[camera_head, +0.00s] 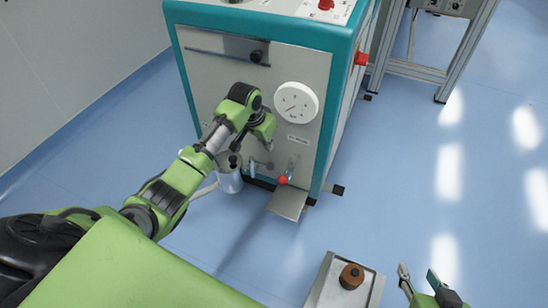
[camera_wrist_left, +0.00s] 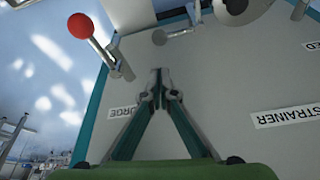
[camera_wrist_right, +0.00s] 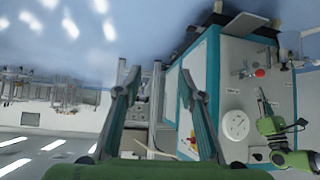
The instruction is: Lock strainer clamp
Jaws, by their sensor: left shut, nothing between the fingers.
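The machine's front panel carries a "STRAINER" label (camera_wrist_left: 287,115) in the left wrist view. A pale, clear strainer bowl (camera_head: 230,178) hangs low on the panel in the head view, partly behind my left arm. A round part with a dark centre (camera_wrist_left: 236,8) shows at the top edge of the left wrist view, cut off. I cannot tell the clamp's state. My left gripper (camera_head: 267,146) is shut and empty, close to the panel above the red-ball lever (camera_head: 282,180); its fingertips (camera_wrist_left: 160,78) meet. My right gripper (camera_head: 418,272) is open and empty, away from the machine.
The red ball (camera_wrist_left: 81,26) and its lever stand out from the panel near the left fingers. A drip plate (camera_head: 288,204) juts out below. A gauge (camera_head: 296,102) sits above right. A tray (camera_head: 320,290) holds a brown round part (camera_head: 351,276). Blue floor is clear to the right.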

